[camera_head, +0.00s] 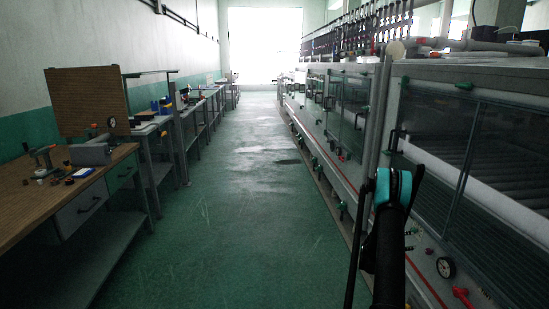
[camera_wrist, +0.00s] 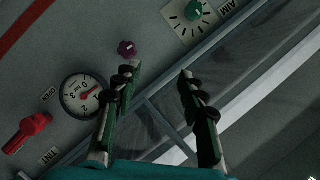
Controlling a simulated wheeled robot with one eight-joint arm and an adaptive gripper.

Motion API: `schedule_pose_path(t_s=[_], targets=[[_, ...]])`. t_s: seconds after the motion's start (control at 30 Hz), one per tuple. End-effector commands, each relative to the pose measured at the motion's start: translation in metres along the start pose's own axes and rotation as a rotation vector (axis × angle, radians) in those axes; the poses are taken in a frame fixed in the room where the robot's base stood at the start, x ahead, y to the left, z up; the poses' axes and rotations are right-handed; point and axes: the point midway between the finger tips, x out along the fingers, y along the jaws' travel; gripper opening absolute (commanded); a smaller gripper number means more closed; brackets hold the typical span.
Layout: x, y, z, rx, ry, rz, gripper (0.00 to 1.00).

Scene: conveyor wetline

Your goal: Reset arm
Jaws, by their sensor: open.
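My arm rises at the lower right of the head view, dark with a teal band, in front of the wet line on the right. My gripper's fingers cannot be made out in that view. In the wrist view my gripper (camera_wrist: 159,72) is open, its two fingers apart with nothing between them. Behind the fingers is a grey panel. A round gauge (camera_wrist: 80,98) and a purple knob (camera_wrist: 127,48) are near the left finger. A red valve handle (camera_wrist: 28,131) is farther left. A green knob (camera_wrist: 194,10) on a pale dial is at the top. I cannot tell whether the fingers touch anything.
The wet line's glass-fronted cabinets (camera_head: 490,150) line the right side, with a gauge (camera_head: 445,267) and red handle (camera_head: 462,296) low on its front. A wooden workbench (camera_head: 30,205) with tools stands left. The green floor aisle (camera_head: 235,200) between is clear.

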Motion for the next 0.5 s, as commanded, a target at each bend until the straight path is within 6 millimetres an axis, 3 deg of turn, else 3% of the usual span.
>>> schedule_pose_path(t_s=[0.2,0.5], targets=[[-0.058,-0.042,-0.019,-0.191,-0.107,0.068,0.41],[-0.15,-0.071,-0.048,-0.468,-0.287,0.121,0.41]])
